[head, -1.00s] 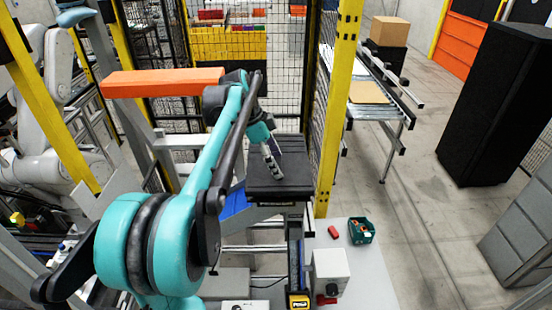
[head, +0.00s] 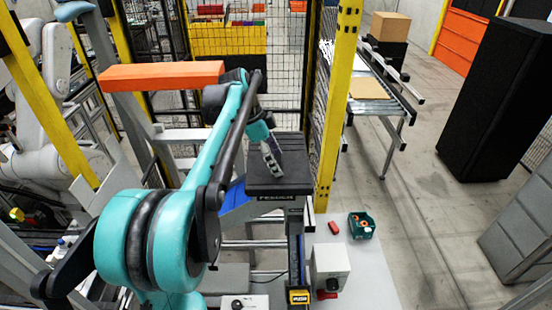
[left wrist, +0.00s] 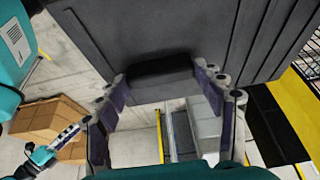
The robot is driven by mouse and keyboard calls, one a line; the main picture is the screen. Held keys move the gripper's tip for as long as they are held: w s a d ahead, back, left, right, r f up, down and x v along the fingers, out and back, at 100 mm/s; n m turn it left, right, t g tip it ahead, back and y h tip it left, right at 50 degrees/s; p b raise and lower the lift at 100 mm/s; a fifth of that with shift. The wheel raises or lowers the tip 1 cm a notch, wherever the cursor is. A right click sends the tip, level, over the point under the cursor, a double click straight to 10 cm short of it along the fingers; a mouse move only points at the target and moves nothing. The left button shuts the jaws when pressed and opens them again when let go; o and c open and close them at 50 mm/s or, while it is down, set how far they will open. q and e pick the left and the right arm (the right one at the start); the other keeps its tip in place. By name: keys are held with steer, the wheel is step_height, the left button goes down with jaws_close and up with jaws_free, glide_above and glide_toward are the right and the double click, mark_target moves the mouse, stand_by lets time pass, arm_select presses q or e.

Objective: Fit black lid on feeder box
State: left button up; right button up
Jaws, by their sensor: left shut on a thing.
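The black lid (head: 292,165) lies level over the feeder box in the head view. A strip lettered "FEEDER" (head: 275,197) shows along its front edge. My left gripper (head: 274,168) reaches down onto the lid's top. In the left wrist view, the fingers of my left gripper (left wrist: 165,82) are on either side of a black handle (left wrist: 160,67) on the dark panel (left wrist: 150,25), and are shut on it. The box is mostly hidden below the lid, so I cannot tell whether the lid is seated. A teal-and-grey gripper, likely my right (left wrist: 66,136), shows at the lower left.
A yellow post (head: 329,110) and mesh fence stand close beside and behind the lid. A blue chute (head: 236,206) lies left of the box. A white table (head: 355,265) in front right holds a green bin (head: 361,226) and a grey control box (head: 329,264).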

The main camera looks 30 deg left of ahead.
arm_select(q)
steer(key=shift+f+b, duration=0.55)
steer(key=shift+f, duration=0.3)
stand_by(0.4)
steer(key=o, duration=2)
steer(key=shift+c, duration=0.2)
steer(key=v, duration=1.2)
steer(key=shift+d, duration=0.1)
